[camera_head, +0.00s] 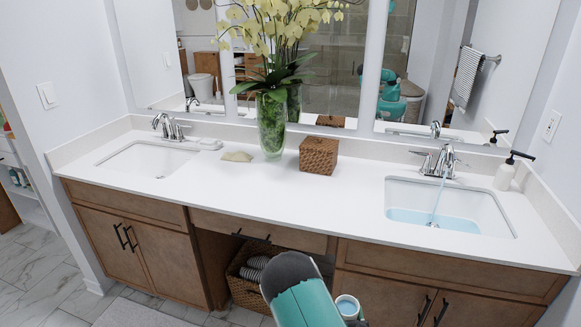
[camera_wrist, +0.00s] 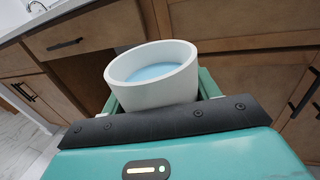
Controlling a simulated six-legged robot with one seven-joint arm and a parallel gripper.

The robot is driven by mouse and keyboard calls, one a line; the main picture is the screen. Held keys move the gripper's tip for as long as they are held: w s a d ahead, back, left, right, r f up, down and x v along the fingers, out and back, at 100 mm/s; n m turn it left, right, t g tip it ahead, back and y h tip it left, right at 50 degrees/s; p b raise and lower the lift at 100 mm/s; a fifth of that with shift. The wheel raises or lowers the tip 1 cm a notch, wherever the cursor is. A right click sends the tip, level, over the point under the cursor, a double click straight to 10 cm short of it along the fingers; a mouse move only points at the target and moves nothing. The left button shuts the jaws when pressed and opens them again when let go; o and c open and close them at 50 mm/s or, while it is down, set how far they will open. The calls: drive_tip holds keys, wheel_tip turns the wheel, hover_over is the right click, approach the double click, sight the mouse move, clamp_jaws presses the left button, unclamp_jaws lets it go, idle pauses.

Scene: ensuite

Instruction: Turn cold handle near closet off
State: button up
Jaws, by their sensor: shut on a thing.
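The right faucet (camera_head: 440,162) is chrome with lever handles, and a stream of water runs from it into the right sink (camera_head: 487,208), which holds blue water. The left faucet (camera_head: 166,127) stands behind the left sink (camera_head: 148,160); no stream shows there. Which handle is the cold one cannot be told. My gripper (camera_wrist: 160,92) is shut on a white cup (camera_wrist: 150,82) of bluish liquid, held upright in front of the vanity. The cup also shows at the bottom of the head view (camera_head: 347,306), below the counter and away from both faucets.
The white counter (camera_head: 340,185) carries a vase of orchids (camera_head: 271,125), a woven box (camera_head: 319,155), a soap dish (camera_head: 237,156) and a pump bottle (camera_head: 507,174). A basket (camera_head: 243,290) stands under the middle. Open shelves (camera_head: 20,180) show at far left. The counter front is clear.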

sight(343, 297)
drive_tip(key=shift+w+a+r, duration=0.2)
drive_tip(key=shift+w+r, duration=0.1)
drive_tip(key=shift+r, duration=0.5)
drive_tip(key=shift+w+a+r, duration=0.15)
drive_tip(key=shift+w+r, duration=0.15)
drive_tip(key=shift+r, duration=0.5)
